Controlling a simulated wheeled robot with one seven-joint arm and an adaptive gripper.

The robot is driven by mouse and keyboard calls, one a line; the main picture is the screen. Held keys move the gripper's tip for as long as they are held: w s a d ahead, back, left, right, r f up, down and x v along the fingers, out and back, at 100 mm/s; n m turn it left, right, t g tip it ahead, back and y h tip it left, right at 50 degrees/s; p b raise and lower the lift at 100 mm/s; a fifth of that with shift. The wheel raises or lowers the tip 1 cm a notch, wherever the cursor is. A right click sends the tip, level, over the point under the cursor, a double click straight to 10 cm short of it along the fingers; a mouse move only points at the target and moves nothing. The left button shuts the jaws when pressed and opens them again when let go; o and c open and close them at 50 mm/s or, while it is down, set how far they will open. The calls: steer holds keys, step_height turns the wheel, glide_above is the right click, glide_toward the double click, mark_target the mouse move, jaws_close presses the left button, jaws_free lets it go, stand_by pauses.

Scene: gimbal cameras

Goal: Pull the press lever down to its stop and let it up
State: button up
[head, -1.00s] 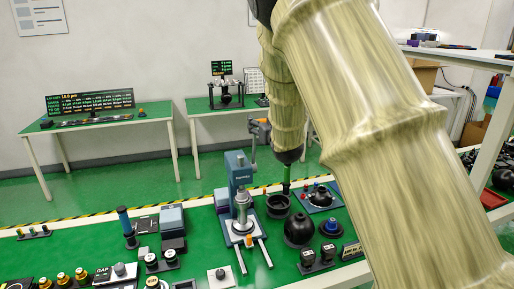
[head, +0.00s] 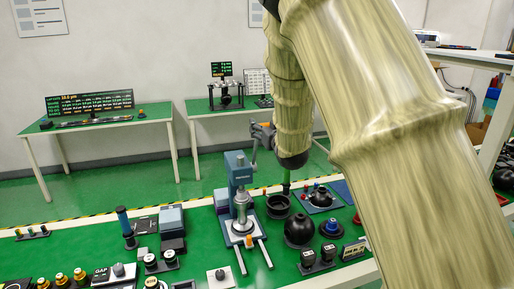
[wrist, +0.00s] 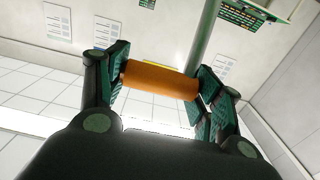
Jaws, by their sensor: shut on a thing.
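The blue-grey arbor press (head: 238,168) stands on the green bench, with a silver ram (head: 241,204) over its base. Its thin grey lever (head: 254,152) rises nearly upright at the column's right side. My gripper (head: 266,131) is at the lever's upper end, small and partly hidden by my wrist in the head view. In the wrist view my gripper (wrist: 161,82) is shut on the orange lever grip (wrist: 160,80), with one finger at each end. The grey-green lever bar (wrist: 203,40) shows behind the grip.
A small orange piece (head: 249,241) stands at the press base. A black ring-shaped holder (head: 278,205), a black dome (head: 298,229) and a blue-topped part (head: 331,226) crowd the right side. My arm hides the far right.

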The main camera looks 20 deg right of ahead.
steer(key=s, duration=0.1)
steer(key=s+f+b, duration=0.1)
steer(key=shift+s+f, duration=0.15)
steer(key=shift+s, duration=0.15)
steer(key=shift+s+f, duration=0.1)
steer(key=shift+s+f+b, duration=0.3)
steer(key=shift+s, duration=0.3)
steer(key=shift+s+f+b, duration=0.3)
steer(key=shift+s, duration=0.25)
steer(key=shift+d, duration=0.1)
steer(key=shift+s+f+b, duration=0.75)
steer(key=shift+s+f, duration=0.15)
steer(key=shift+s, duration=0.2)
